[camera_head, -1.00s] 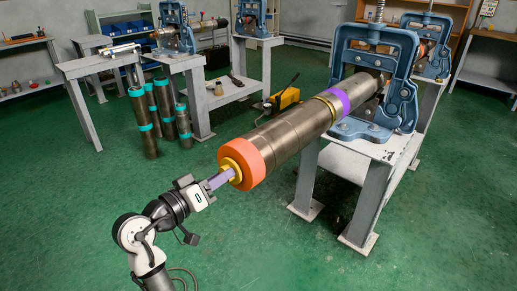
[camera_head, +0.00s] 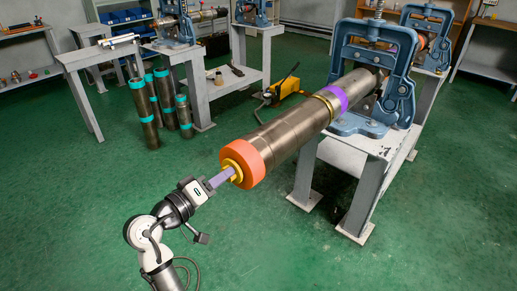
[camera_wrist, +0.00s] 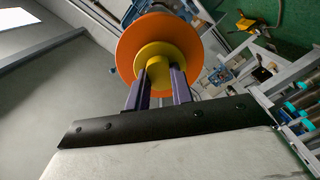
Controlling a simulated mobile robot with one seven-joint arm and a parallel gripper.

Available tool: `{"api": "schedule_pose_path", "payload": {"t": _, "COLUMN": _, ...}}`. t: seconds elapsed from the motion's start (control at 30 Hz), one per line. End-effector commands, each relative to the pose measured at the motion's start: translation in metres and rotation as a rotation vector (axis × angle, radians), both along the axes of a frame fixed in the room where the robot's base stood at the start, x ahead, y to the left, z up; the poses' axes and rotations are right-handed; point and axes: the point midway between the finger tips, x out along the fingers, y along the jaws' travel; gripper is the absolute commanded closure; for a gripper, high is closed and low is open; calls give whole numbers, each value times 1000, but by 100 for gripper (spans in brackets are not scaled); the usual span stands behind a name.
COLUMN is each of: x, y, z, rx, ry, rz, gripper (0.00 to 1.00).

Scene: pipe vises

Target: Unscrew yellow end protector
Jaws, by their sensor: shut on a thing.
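The yellow end protector (camera_head: 236,163) sits in the centre of the orange ring (camera_head: 255,158) at the near end of a long metal pipe (camera_head: 295,125). It also shows in the wrist view as a yellow disc with a knob (camera_wrist: 156,57). My gripper (camera_head: 230,173) has two purple fingers, one on each side of the yellow knob, and is shut on it. The fingers come in from the lower left of the pipe end in the head view. The threads behind the orange ring are hidden.
The pipe is clamped in a blue vise (camera_head: 372,65) on a grey stand (camera_head: 362,185). Several pipes with teal bands (camera_head: 145,105) stand on the floor at the left, by a grey table. A yellow pump (camera_head: 285,88) lies behind. The green floor around my arm is clear.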

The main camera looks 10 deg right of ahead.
Motion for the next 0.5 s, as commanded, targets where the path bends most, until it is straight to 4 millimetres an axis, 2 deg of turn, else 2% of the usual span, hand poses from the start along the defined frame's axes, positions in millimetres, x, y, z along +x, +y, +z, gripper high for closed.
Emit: {"api": "schedule_pose_path", "payload": {"t": 0.5, "x": 0, "y": 1, "z": 2, "rx": -89, "ry": 123, "rz": 1, "gripper": 100}}
